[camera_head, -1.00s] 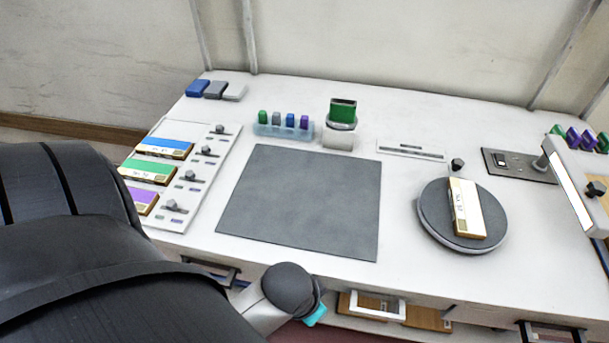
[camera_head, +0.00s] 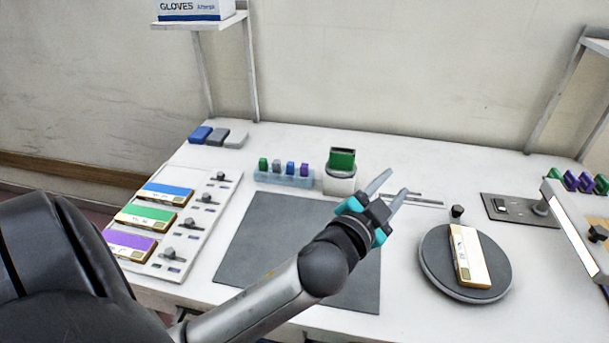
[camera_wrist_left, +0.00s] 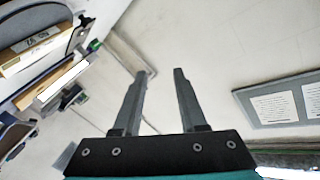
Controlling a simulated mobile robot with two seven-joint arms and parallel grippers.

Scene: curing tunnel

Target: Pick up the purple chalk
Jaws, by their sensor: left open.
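The purple chalk (camera_head: 304,170) is a small upright stick at the right end of a pale blue holder (camera_head: 270,179). Green, grey and blue sticks stand beside it in the same row. My left gripper (camera_head: 396,183) is open and empty, in the air above the table, to the right of the chalk and apart from it. In the left wrist view its two fingers (camera_wrist_left: 160,72) are spread with nothing between them, and the chalk is not seen there. My right gripper is not in view.
A green-topped device (camera_head: 341,175) stands just right of the holder. A dark mat (camera_head: 255,235) lies in front. A round turntable (camera_head: 435,265) carries a box (camera_head: 470,258) at right. A panel with coloured boxes (camera_head: 205,215) is at left, and a lamp (camera_head: 575,225) at far right.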

